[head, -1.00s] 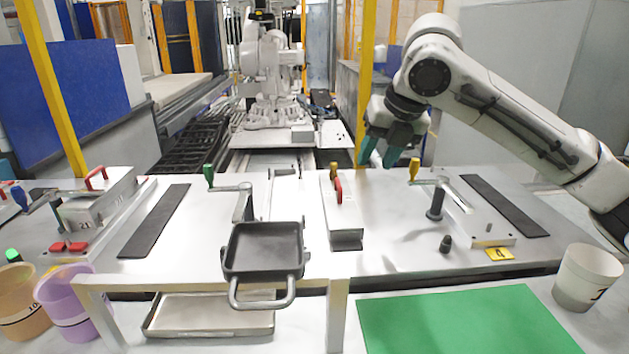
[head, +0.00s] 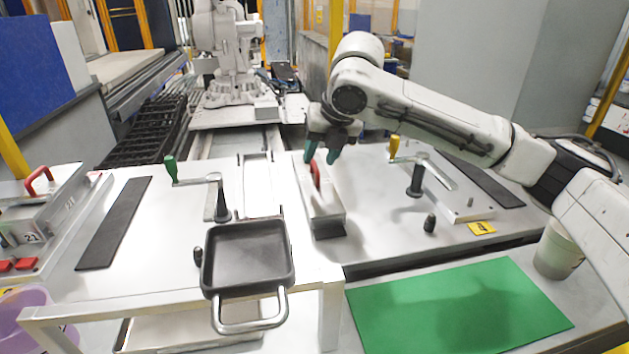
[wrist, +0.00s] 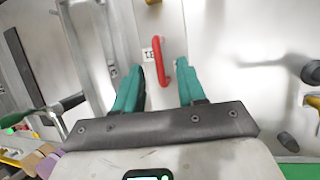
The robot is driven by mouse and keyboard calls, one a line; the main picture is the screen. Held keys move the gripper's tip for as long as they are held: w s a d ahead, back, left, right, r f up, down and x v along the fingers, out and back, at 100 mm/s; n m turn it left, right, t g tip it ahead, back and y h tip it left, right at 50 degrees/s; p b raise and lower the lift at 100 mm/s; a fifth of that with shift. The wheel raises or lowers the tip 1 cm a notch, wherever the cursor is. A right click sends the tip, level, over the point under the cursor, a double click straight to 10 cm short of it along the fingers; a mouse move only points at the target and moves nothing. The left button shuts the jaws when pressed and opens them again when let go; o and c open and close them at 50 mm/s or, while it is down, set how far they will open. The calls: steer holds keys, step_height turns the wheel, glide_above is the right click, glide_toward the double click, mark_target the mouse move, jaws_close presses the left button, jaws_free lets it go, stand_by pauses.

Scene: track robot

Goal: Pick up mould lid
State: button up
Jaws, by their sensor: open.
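The mould lid (head: 327,222) is a long pale metal block with a red handle (head: 315,174) on top. It lies on the metal table right of the dark square pan. My gripper (head: 322,157) is over the lid's far part, its teal fingers pointing down. In the wrist view, the red handle (wrist: 162,62) shows between and just beyond the open fingertips, beside a small label. The jaws are apart and hold nothing. I cannot tell whether a finger touches the lid.
A green-handled crank (head: 215,190) and the dark pan (head: 247,256) stand left of the lid. A yellow-handled crank (head: 414,182) and a small black knob (head: 430,223) stand to the right. Another red-handled block (head: 40,195) is at far left. The green mat (head: 460,312) is clear.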

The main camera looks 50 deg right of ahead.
steer(key=shift+x, duration=1.45)
steer(key=shift+a, duration=0.15)
jaws_close()
steer(key=shift+r, duration=0.1)
